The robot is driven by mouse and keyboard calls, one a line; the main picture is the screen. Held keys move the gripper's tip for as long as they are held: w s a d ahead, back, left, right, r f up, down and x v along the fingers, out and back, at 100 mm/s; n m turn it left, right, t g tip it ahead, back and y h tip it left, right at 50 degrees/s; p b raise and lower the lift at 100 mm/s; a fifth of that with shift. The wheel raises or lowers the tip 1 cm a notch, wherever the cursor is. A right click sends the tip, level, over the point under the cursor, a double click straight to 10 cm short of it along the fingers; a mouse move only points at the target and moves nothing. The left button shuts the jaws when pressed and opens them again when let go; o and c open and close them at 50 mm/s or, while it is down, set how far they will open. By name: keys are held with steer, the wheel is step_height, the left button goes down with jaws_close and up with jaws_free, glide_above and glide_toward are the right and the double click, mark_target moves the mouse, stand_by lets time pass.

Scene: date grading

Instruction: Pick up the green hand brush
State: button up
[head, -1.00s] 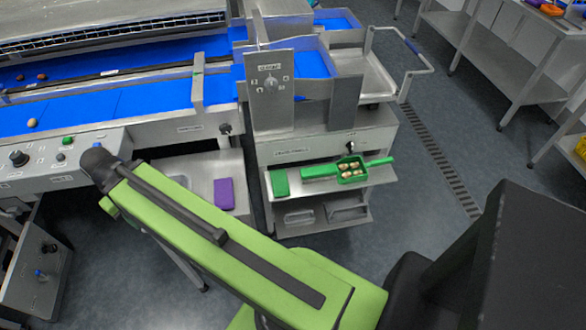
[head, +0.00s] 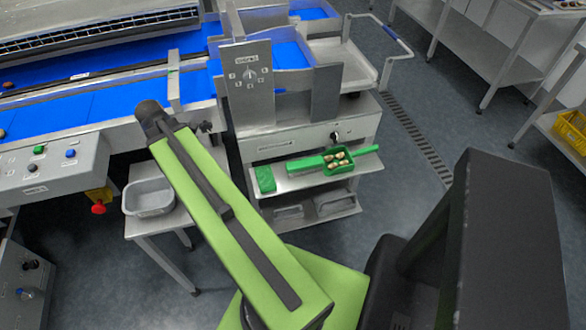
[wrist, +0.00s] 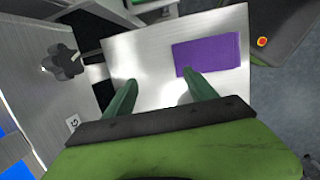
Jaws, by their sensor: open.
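A long green object (head: 305,165), which looks like the green hand brush, lies on the steel shelf (head: 290,184) of the middle machine in the head view. Its bristles cannot be made out. It lies between a green block (head: 265,179) and a green scoop (head: 349,169) holding several brown pieces. My gripper (wrist: 157,84) is open and empty in the wrist view, above a bright steel surface with a purple pad (wrist: 208,54). The brush is not recognisable in the wrist view.
A grey tub (head: 149,198) stands on a low steel table left of my arm. The blue-belted sorting line (head: 90,106) runs behind it. A wheeled cart (head: 360,70) stands at the back. Open floor lies right of the shelf.

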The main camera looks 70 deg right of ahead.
steer(key=s+d+f+g+b, duration=0.1)
steer(key=s+d, duration=1.1)
steer(key=d, duration=0.2)
steer(key=g, duration=0.2)
glide_toward(304, 162)
steer(key=b+x, duration=0.5)
steer(key=b, duration=0.7)
steer(key=shift+w+f, duration=0.1)
steer(key=shift+w, duration=0.05)
steer(key=shift+f, duration=0.15)
steer(key=shift+t, duration=0.3)
steer(key=b+x, duration=0.5)
steer(key=shift+s+d, duration=0.1)
steer(key=shift+s, duration=0.25)
jaws_close()
